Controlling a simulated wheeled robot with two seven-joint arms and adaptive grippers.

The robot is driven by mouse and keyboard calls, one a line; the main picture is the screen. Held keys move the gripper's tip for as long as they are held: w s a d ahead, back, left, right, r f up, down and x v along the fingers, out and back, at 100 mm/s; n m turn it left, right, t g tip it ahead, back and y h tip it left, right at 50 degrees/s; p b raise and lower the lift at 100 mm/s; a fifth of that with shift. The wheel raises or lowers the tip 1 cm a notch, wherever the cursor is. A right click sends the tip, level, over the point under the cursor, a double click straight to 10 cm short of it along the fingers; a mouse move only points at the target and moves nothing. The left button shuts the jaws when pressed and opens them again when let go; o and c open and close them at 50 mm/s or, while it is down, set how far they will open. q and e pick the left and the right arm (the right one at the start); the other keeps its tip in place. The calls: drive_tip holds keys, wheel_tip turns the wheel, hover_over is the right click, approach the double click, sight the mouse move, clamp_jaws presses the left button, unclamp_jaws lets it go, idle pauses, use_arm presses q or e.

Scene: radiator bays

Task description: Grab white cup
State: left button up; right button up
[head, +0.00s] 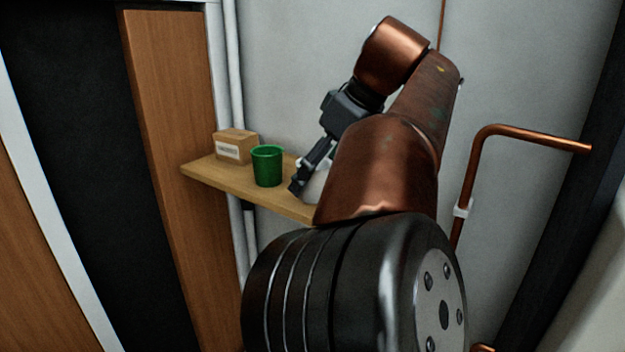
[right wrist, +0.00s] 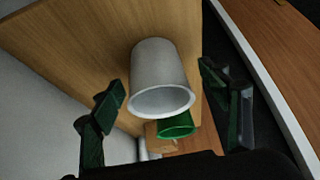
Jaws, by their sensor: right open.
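The white cup (right wrist: 158,66) stands on a wooden shelf (head: 225,181). In the head view the white cup (head: 318,187) is mostly hidden behind my right gripper and arm. My right gripper (head: 303,178) is open and empty, reaching down at the cup. In the right wrist view its two dark fingers (right wrist: 166,98) are spread wide, with the cup between them in the picture. Gaps show on both sides of the cup, so neither finger appears to touch it. My left gripper is in neither view.
A green cup (head: 267,167) stands on the shelf left of the white cup, close by. A cardboard box (head: 236,146) with a white label is behind it. A copper pipe (head: 478,160) runs along the wall at right. A wooden panel (head: 170,130) borders the shelf's left end.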

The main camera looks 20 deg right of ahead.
drive_tip(key=shift+w+f, duration=0.25)
drive_tip(key=shift+f, duration=0.2)
drive_tip(key=c, duration=1.1)
